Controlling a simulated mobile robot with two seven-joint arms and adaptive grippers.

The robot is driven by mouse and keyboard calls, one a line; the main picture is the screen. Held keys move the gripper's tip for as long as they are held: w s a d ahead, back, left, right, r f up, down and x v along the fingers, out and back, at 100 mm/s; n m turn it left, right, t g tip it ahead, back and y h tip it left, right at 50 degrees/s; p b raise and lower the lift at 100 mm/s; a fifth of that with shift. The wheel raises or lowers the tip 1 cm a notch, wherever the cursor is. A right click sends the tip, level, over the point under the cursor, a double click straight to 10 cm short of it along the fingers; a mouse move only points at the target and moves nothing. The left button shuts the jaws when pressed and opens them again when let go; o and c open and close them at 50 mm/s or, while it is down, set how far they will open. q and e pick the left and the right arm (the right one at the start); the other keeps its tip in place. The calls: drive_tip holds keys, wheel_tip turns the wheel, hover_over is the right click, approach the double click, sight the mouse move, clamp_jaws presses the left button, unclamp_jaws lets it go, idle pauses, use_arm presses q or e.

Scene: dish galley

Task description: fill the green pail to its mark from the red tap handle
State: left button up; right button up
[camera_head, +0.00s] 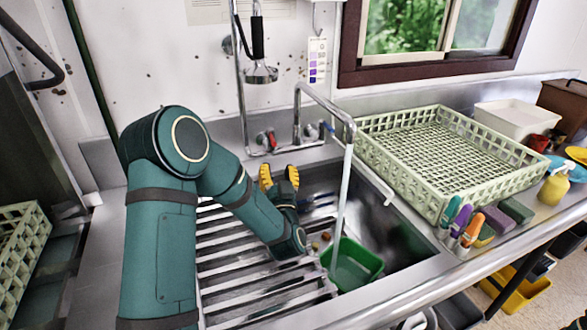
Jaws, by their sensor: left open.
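The green pail (357,267) stands in the sink basin below the tap's spout (325,104). A pale, straight stream (344,190) runs from the spout down into the pail. The pail's mark and water level cannot be made out. The red tap handle (267,141) is on the left of the wall tap, and a blue handle (327,128) is on the right. My left gripper (279,177) has yellow fingertips spread apart, with nothing seen between them. It is just below the red handle in the picture and appears apart from it. My right gripper is not in view.
A pale green dish rack (440,205) stands on the counter right of the sink. Brushes (462,222), sponges (516,211) and a yellow bottle (553,187) sit by it. A spray head (260,74) hangs above the tap. Metal slats (225,262) lie under my left arm.

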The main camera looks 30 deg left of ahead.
sight(272, 136)
use_arm(q)
drive_tip(key=w+a+g, duration=0.1)
drive_tip(key=w+a, duration=0.2)
drive_tip(key=w, duration=0.1)
drive_tip(key=w+a+n+g, duration=0.1)
drive_tip(key=w+a, duration=0.2)
drive_tip(key=w, duration=0.1)
drive_tip(key=w+a+r+g, duration=0.1)
drive_tip(key=w+a, duration=0.2)
drive_tip(key=w, duration=0.1)
drive_tip(key=shift+w+a+g+h, duration=0.2)
drive_tip(key=shift+w+g+h, duration=0.15)
drive_tip(key=shift+g+h, duration=0.05)
drive_tip(key=shift+r, duration=0.1)
clamp_jaws()
